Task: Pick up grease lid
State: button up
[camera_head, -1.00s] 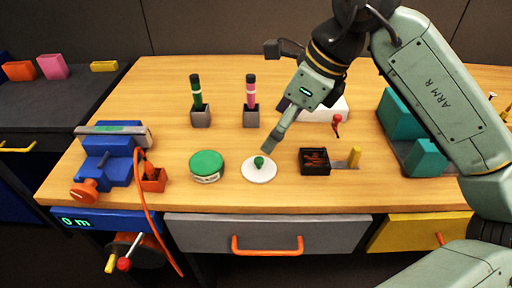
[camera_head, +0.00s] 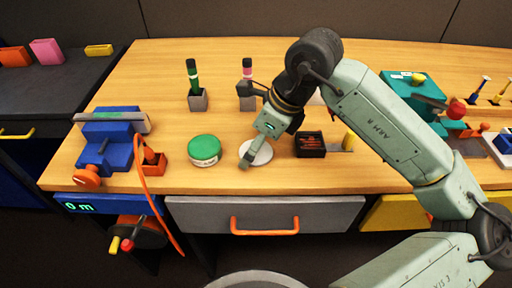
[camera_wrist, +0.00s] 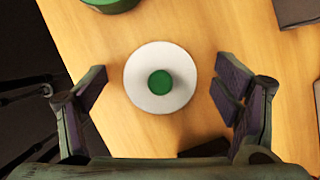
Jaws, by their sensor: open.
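A white round lid with a green knob in its middle, which I take for the grease lid (camera_head: 265,154), lies flat on the wooden bench. In the wrist view the white disc (camera_wrist: 140,96) and its green knob (camera_wrist: 160,82) show whole. My gripper (camera_head: 250,156) is over the lid and partly hides it in the head view, including the knob. In the wrist view my gripper (camera_wrist: 163,77) is open, with one finger on each side of the disc and wood visible between. Nothing is held. I cannot tell the exact height of the fingertips above the bench.
A green-topped jar (camera_head: 204,148) stands just left of the lid. A dark open box (camera_head: 310,145) is close on its right. Two marker holders stand behind, and a blue vise (camera_head: 110,150) is at the left. The bench's front edge is near.

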jog(key=c, duration=0.9)
jog(key=shift+r, duration=0.15)
